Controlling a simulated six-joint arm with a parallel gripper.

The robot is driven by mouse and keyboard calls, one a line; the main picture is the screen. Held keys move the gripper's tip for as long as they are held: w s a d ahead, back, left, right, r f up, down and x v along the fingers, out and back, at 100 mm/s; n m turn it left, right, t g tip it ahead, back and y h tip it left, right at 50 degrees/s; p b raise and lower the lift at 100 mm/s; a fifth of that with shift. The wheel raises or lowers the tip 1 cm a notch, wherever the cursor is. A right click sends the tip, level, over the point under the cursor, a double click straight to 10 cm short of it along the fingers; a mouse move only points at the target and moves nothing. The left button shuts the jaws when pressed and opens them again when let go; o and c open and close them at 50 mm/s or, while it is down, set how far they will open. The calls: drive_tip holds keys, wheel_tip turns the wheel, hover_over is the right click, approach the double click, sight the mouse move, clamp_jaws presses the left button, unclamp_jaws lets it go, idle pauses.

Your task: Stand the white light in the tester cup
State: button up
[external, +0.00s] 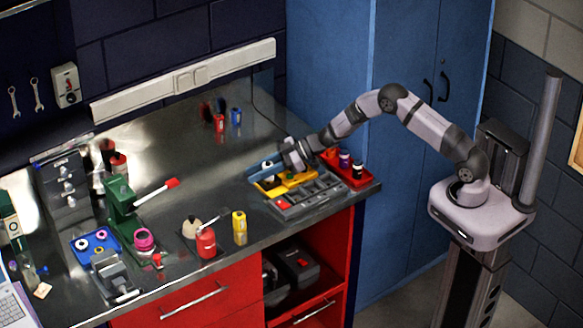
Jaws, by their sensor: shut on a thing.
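A small pale thing there (267,164) looks like the white light, partly hidden by the fingers and too small to make out clearly. I cannot tell whether it still touches the tray. I cannot pick out the tester cup for certain in this view.
A grey compartment organizer (323,194) and a red tray with small round items (358,181) flank the trays. A red can (206,243), a yellow bottle (239,227) and a green stand (121,205) stand to the left. The bench middle is mostly clear.

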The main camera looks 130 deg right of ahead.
drive_tip(key=shift+f, duration=0.1)
drive_tip(key=shift+f+b, duration=0.3)
drive_tip(key=shift+f, duration=0.05)
drive_tip(key=shift+f, duration=0.15)
drive_tip(key=shift+a, duration=0.1)
drive_tip(key=o, duration=1.1)
drive_tip(key=shift+f, duration=0.15)
drive_tip(key=shift+r, duration=0.2)
drive_tip(key=v, duration=0.4)
drive_tip(key=b+v, duration=0.1)
drive_tip(key=v, duration=0.3)
drive_tip(key=r+b+v, duration=0.1)
drive_tip(key=v, duration=0.3)
